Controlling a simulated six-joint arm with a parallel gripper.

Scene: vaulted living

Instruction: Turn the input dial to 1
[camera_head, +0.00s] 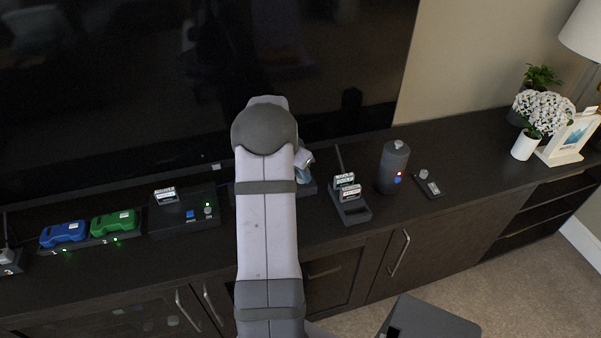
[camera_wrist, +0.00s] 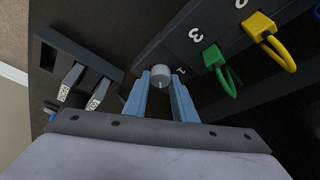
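A small round grey dial (camera_wrist: 160,76) stands on a dark panel (camera_wrist: 170,44) in the wrist view. A white "1" is printed just right of the dial, and a "3" farther up and right. My gripper (camera_wrist: 161,84) has its two blue-grey fingers apart, one on each side of the dial. Whether they touch it cannot be made out. The dial's pointer mark is too small to read. In the head view my arm covers most of the dial's device, and my fingers are hidden.
A green plug (camera_wrist: 214,57) and a yellow plug (camera_wrist: 260,26) with looped cables sit right of the dial. A dark holder with labelled pieces (camera_wrist: 97,92) lies at left. On the cabinet (camera_head: 470,150) stand a grey canister (camera_head: 393,168), a control box (camera_head: 183,214) and blue and green controllers (camera_head: 113,222).

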